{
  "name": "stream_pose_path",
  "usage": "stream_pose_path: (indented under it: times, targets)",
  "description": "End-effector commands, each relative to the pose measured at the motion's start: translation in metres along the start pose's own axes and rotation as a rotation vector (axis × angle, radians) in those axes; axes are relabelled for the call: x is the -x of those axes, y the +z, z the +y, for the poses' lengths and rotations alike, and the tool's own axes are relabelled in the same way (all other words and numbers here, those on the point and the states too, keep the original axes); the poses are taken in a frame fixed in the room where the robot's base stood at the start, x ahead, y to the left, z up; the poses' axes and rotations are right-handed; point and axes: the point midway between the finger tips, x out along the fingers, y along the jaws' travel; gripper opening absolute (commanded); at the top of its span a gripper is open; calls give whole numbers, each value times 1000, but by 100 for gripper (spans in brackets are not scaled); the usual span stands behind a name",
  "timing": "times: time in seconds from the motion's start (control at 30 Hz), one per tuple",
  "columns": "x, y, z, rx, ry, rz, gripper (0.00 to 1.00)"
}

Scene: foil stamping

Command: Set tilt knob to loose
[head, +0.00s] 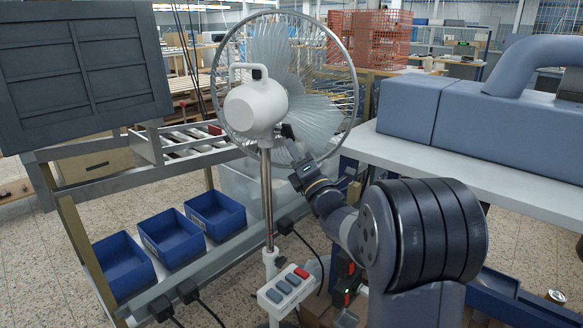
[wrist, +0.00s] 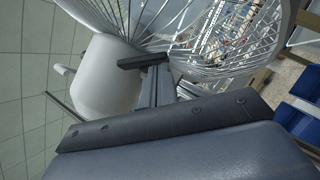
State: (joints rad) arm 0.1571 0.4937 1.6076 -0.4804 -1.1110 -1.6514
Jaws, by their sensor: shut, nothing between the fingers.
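The fan (head: 256,104) stands upright on a metal pole (head: 267,195), its white motor housing facing me in the head view. A dark tilt knob (head: 287,131) sticks out at the lower right of the housing. In the wrist view the knob shows as a dark bar (wrist: 143,61) beside the pale housing (wrist: 108,80). My gripper (head: 294,148) is at the knob from the lower right. In the wrist view its fingers (wrist: 156,80) are shut and empty, with their tips at the bar. I cannot tell whether they touch it, nor which setting the knob is at.
The fan's wire cage (head: 347,65) is close behind the knob. A switch box (head: 286,291) with a red switch and grey switches sits low on the stand. Blue bins (head: 215,214) are on the left rack, and a white bench (head: 480,160) is on the right.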

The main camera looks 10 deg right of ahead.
Motion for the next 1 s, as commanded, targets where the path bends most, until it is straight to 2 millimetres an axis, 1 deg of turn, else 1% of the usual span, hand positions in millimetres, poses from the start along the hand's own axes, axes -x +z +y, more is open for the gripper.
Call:
stream_pose_path:
  times: [0.03, 0.43, 0.5, 0.8, 1.0]
  targets:
    - [4, -2, -7, 17, 20, -5, 0]
    - [1, 0, -13, 145, 146, -4, 0]
    - [0, 1, -15, 192, 192, -5, 0]
    - [-3, 4, -15, 373, 373, -4, 0]
    - [-6, 6, -14, 459, 462, -3, 0]
